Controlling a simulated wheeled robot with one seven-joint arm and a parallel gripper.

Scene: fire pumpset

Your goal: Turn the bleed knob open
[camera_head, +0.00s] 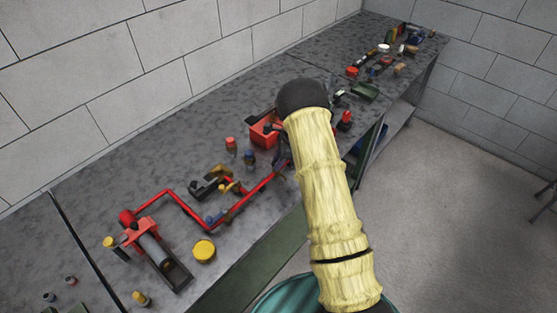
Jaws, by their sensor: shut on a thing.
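My arm, with yellow sleeved links and a dark rounded joint, reaches up across the middle of the view over the workbench (98,185). My gripper does not show clearly; it is hidden behind the arm, and so is whatever it may touch. A red pipe assembly (186,208) runs along the bench from a red and grey hand pump (152,245) at the left to behind my arm. Small yellow, blue and black fittings sit along this pipe. I cannot tell which part is the bleed knob.
A red box (264,132) stands just left of my arm. A yellow round lid (204,250) lies near the front edge. Small bottles (231,145) stand behind the pipe. Several tools and parts crowd the far bench end.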

